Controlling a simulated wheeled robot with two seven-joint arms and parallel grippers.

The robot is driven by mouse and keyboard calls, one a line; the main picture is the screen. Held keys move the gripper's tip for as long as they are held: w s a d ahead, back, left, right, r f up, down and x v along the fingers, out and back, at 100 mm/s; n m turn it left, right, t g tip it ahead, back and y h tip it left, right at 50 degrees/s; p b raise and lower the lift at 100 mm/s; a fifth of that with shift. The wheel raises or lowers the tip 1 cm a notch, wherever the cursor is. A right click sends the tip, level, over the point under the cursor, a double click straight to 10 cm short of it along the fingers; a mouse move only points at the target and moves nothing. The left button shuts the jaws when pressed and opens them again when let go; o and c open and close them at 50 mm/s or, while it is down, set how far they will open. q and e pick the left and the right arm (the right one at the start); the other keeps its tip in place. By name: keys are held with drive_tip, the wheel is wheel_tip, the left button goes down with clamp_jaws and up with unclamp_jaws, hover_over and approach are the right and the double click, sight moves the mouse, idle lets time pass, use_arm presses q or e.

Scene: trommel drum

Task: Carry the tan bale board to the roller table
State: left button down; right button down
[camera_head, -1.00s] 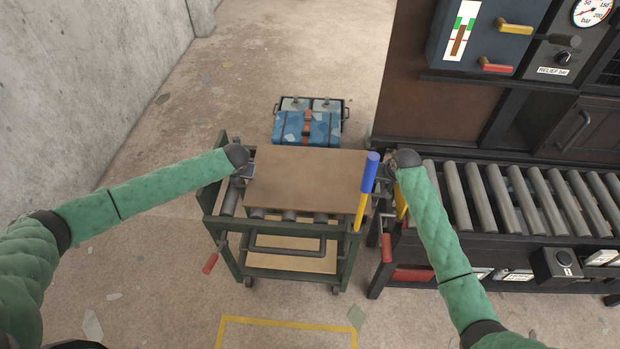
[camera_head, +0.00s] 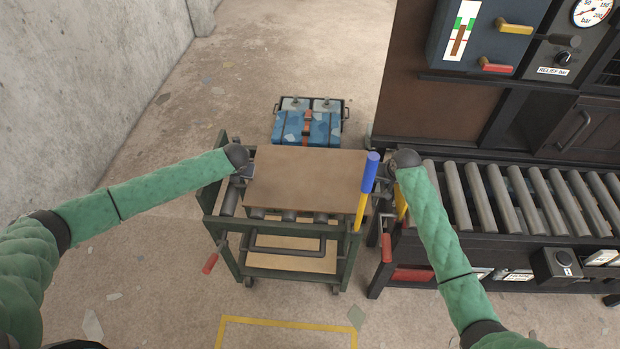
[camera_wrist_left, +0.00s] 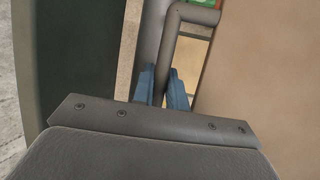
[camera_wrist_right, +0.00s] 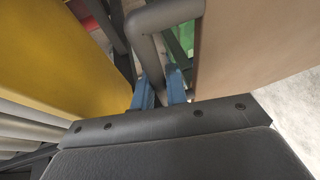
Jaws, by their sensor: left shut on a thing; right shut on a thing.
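The tan bale board (camera_head: 305,178) lies flat over the rollers of the green cart (camera_head: 228,247); I cannot tell whether it touches them. My left gripper (camera_head: 244,174) is at its left edge, and in the left wrist view its blue fingers (camera_wrist_left: 161,88) are shut on a grey bent-tube handle (camera_wrist_left: 172,40). My right gripper (camera_head: 383,183) is at the right edge, and in the right wrist view its fingers (camera_wrist_right: 160,92) close on a similar tube (camera_wrist_right: 152,45). The roller table (camera_head: 520,200) stands right of the cart.
A blue-and-yellow post (camera_head: 369,175) stands between board and right gripper. Red-handled levers (camera_head: 210,263) hang at the cart's front and near the table's left end (camera_head: 386,248). A blue case (camera_head: 307,127) is behind the cart. A dark machine with gauge (camera_head: 592,12) rises behind the rollers.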

use_arm(q)
drive_tip(key=shift+r, duration=0.2)
use_arm(e)
drive_tip(key=shift+r, duration=0.15)
